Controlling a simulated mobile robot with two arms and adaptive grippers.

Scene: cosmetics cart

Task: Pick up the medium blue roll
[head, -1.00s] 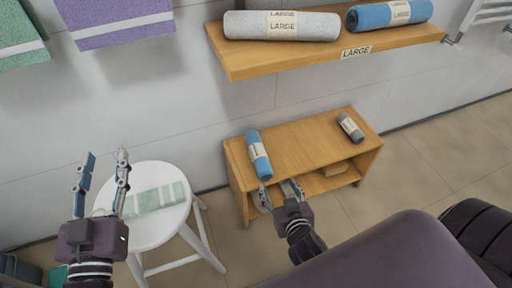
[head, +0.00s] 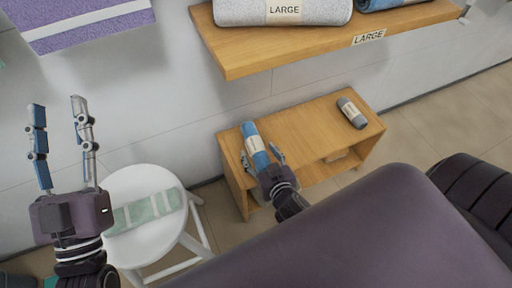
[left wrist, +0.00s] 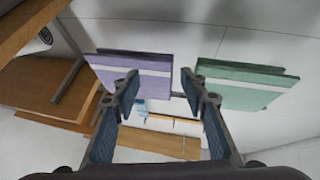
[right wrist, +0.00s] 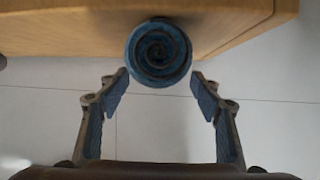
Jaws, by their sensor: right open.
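The medium blue roll (head: 255,146) lies on top of the low wooden cabinet, near its left end, with a pale label band around it. In the right wrist view its spiral end (right wrist: 158,52) faces me. My right gripper (head: 264,160) is open, with one finger on each side of the roll's near end; in the right wrist view its fingertips (right wrist: 160,76) sit just below the roll's sides, and no closed grip shows. My left gripper (head: 58,103) is open and empty, raised at the left; its fingers also show in the left wrist view (left wrist: 158,80).
The low wooden cabinet (head: 300,136) also holds a small grey roll (head: 351,113) at its right end. A wooden shelf (head: 290,50) marked LARGE hangs above with large rolls. A white stool (head: 140,222) with a green striped towel (head: 146,212) stands left of the cabinet.

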